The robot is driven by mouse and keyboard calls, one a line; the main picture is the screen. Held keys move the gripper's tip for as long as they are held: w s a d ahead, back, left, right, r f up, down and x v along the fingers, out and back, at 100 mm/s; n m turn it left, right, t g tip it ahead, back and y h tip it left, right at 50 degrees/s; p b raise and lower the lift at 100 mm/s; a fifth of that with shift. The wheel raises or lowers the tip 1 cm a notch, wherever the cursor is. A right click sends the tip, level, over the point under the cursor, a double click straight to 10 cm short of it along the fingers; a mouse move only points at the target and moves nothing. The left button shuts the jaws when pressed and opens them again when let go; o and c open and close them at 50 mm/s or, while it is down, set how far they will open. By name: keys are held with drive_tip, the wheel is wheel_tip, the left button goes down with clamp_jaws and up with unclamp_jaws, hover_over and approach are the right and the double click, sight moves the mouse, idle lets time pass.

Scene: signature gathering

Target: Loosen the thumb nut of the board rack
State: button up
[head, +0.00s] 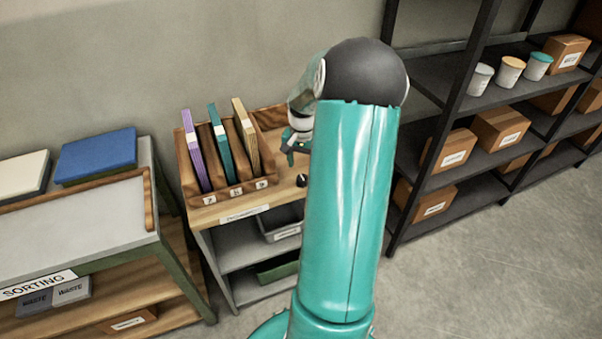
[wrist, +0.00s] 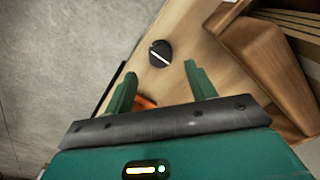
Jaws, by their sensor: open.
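The thumb nut is a round black knob with a white line across its top. It sits on the light wood top in the wrist view (wrist: 161,54) and shows small in the head view (head: 301,181). The wooden board rack (head: 222,197) stands left of it, with purple, teal and tan boards upright in its slots; the rack also shows in the wrist view (wrist: 262,57). My gripper (wrist: 163,86) is open and empty, its green fingers pointing toward the nut, which lies beyond the fingertips. In the head view my gripper (head: 290,149) is partly hidden behind my arm.
A small orange patch (wrist: 146,101) shows between the fingers, mostly hidden. A sorting table (head: 90,210) with a blue board (head: 95,156) stands at left. A dark shelf (head: 440,78) with boxes and cups stands at right. Grey floor (head: 480,255) is clear at lower right.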

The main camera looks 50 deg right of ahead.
sight(302, 177)
wheel_tip(302, 177, down, 5)
drive_tip(key=shift+c, duration=0.5)
drive_tip(key=c, duration=0.9)
